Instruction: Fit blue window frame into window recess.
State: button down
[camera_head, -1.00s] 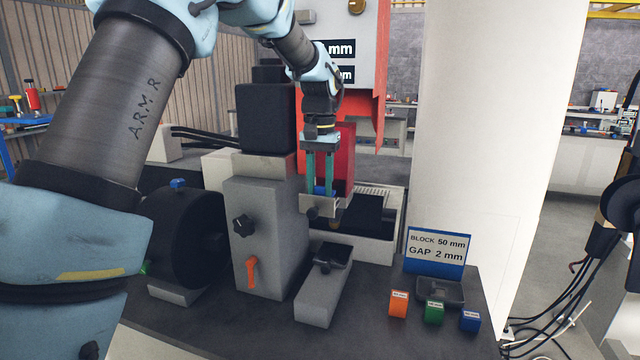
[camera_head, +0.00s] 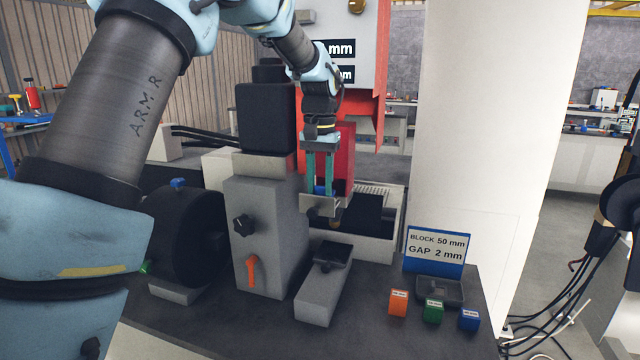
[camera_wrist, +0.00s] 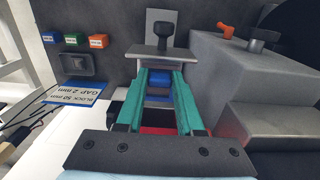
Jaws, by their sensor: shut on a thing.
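My gripper (camera_head: 321,188) points down with its two teal fingers shut on a small blue piece, taken as the blue window frame (camera_wrist: 159,77). Only part of the piece shows between the fingers, so its outline is hidden. In the wrist view, my fingertips (camera_wrist: 160,75) reach to a grey metal plate (camera_wrist: 160,53). The same plate (camera_head: 320,206) shows at the fingertips in the head view. I cannot tell whether the frame touches the plate. I cannot make out the window recess clearly; it may be hidden by the plate or my fingers.
A tall grey machine housing (camera_head: 262,235) with an orange lever stands close left of my gripper. A low grey block (camera_head: 324,292) lies in front. Orange (camera_head: 398,303), green (camera_head: 433,311) and blue (camera_head: 469,320) blocks stand by a sign (camera_head: 436,249). A white column (camera_head: 480,130) rises at right.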

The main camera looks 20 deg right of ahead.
aim_at(320, 186)
jog(key=shift+f+b, duration=0.45)
jog(key=shift+f, duration=0.5)
jog(key=shift+c, duration=2.3)
grip_release()
jog(key=shift+r, duration=0.1)
notch_tip(320, 186, up, 11)
jog(key=shift+f+b, duration=0.15)
jog(key=shift+b, duration=1.1)
